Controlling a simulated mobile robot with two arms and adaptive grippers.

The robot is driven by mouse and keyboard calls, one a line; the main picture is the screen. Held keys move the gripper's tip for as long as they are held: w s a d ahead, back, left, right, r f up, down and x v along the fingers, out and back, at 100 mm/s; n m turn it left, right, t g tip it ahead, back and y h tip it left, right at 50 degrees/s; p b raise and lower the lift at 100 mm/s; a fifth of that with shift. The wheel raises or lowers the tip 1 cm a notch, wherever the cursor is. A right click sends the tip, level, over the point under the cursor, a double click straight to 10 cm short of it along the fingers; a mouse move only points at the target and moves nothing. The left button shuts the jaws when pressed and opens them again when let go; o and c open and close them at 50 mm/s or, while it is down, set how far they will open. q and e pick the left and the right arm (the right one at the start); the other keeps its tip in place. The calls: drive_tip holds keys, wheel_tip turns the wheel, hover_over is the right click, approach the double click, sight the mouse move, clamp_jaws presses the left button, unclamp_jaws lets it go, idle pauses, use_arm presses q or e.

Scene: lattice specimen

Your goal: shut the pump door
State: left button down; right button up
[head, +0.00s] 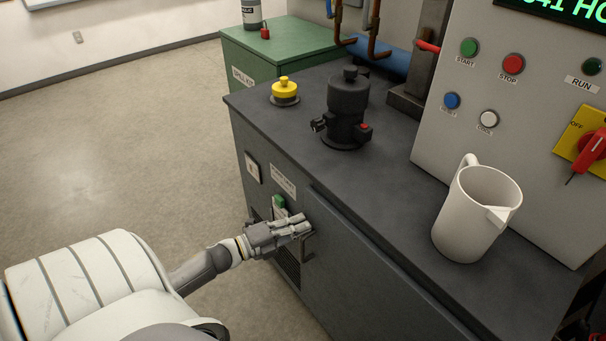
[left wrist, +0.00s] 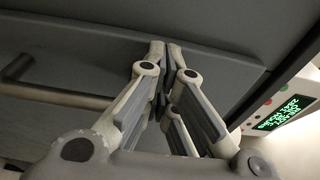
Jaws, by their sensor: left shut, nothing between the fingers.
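The pump door (head: 345,270) is the grey panel on the front of the dark cabinet, right of the vent. It looks flush or nearly flush with the front; I cannot tell if a small gap remains. Its bar handle (head: 307,247) is beside my fingers, and shows in the left wrist view (left wrist: 55,95) on the left. My left gripper (head: 306,226) is shut and empty, its fingertips at the door's upper left part. In the left wrist view the shut fingertips (left wrist: 165,48) are against or just off the door panel (left wrist: 100,60); contact is unclear. My right gripper is not in view.
On the cabinet top (head: 390,190) stand a black pump-like unit (head: 347,105), a yellow-capped knob (head: 285,90) and a white jug (head: 475,215). A grey control panel (head: 510,110) rises behind. A green spill kit box (head: 275,55) is beyond. The floor at left is clear.

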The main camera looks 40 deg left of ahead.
use_arm(q)
drive_tip(key=shift+w, duration=0.2)
drive_tip(key=shift+r, duration=0.15)
drive_tip(key=shift+w+r, duration=0.1)
drive_tip(key=shift+w, duration=0.05)
